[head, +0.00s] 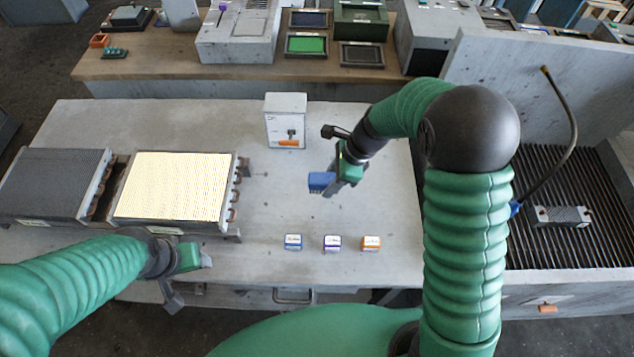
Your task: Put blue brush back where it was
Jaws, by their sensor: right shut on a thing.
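The blue brush (319,181) shows as a small blue block at the tip of my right gripper (334,184). My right gripper is shut on it and holds it over the middle of the grey table (260,215). The gripper hides part of the brush, and its bristles cannot be made out. My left gripper (190,280) is at the table's front left edge, below the bright finned panel. Its fingers look apart and nothing shows between them. A small block with a blue mark (292,242) stands at the left of a row near the front edge.
Blocks marked purple (332,243) and orange (371,243) stand in that row. A grey switch box (286,120) stands behind. Two finned units, dark (50,182) and bright (172,187), fill the left. A slatted basin (550,235) with a hose lies right.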

